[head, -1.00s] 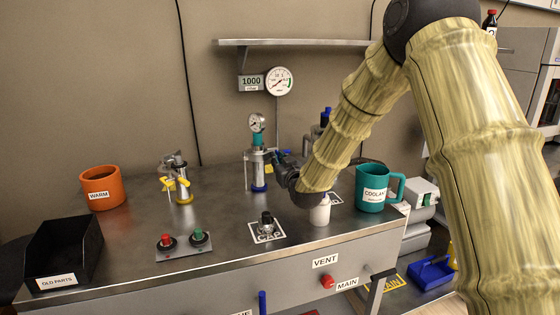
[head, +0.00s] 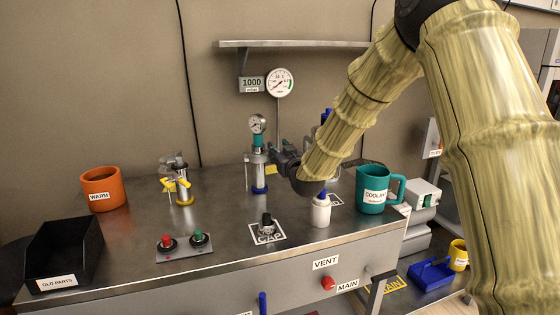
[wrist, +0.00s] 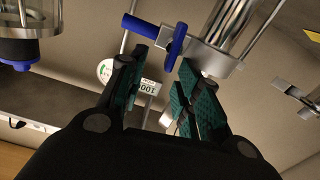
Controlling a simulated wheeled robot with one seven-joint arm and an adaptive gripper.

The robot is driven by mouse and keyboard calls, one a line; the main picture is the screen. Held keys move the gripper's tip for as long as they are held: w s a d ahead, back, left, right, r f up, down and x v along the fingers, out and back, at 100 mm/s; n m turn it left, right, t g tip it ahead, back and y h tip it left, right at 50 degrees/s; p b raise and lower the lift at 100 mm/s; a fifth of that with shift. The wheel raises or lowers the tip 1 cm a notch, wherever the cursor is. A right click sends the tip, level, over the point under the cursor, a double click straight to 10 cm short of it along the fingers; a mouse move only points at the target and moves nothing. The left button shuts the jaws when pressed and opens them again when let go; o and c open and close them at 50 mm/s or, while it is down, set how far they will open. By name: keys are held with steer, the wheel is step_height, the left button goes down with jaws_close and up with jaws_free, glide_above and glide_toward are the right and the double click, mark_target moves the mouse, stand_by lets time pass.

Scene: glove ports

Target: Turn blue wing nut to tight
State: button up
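The blue wing nut (wrist: 177,42) shows in the wrist view on the side of a bright metal clamp (wrist: 215,58) around a cylinder. A blue bar (wrist: 141,26) sticks out to its left. My gripper (wrist: 163,63) is open, its two teal-padded fingers apart and nothing held. The wing nut lies just past the fingertips, its lower end in line with the gap; I cannot tell whether they touch. In the head view my gripper (head: 280,154) is beside the gauge-topped cylinder (head: 258,172), and I cannot make out the wing nut there.
A white bottle with a blue cap (head: 320,212) stands below my wrist. A teal coolant mug (head: 371,196) is to the right. A clamp with a yellow nut (head: 178,185) is to the left. A blue-topped cylinder (wrist: 20,50) shows upside down in the wrist view.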

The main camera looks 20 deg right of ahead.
step_height(320, 180, up, 6)
stand_by(0.4)
